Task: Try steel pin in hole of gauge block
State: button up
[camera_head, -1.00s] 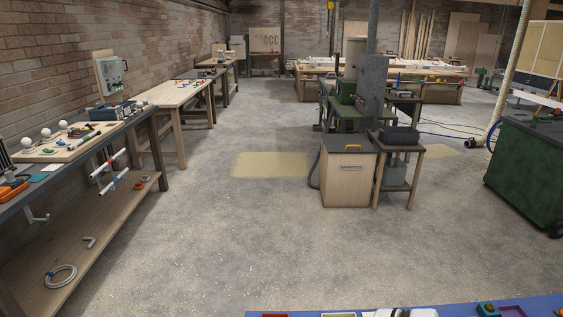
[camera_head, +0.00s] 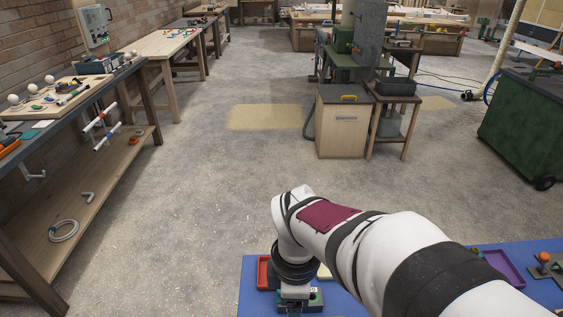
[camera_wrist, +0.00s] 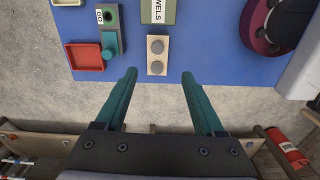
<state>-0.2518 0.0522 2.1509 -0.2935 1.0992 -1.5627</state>
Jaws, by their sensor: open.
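My gripper (camera_wrist: 158,73) is open and empty in the wrist view, its two teal fingers pointing at the blue tabletop's near edge. Just beyond the fingertips, a pale wooden block (camera_wrist: 157,67) holds two round grey tops (camera_wrist: 157,46), which look like steel pins seen end-on. In the head view, my arm covers much of the table and the gripper is mostly hidden.
A red tray (camera_wrist: 86,57) lies left of the green block. A green box (camera_wrist: 158,10) with a partly visible label stands behind the wooden block. A maroon-and-black round object (camera_wrist: 272,22) is at the right. A purple tray (camera_head: 508,267) lies at the table's right.

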jog(key=shift+n, duration=0.3)
jog(key=f, duration=1.6)
jog(key=shift+w+a, duration=0.25)
grip_shut()
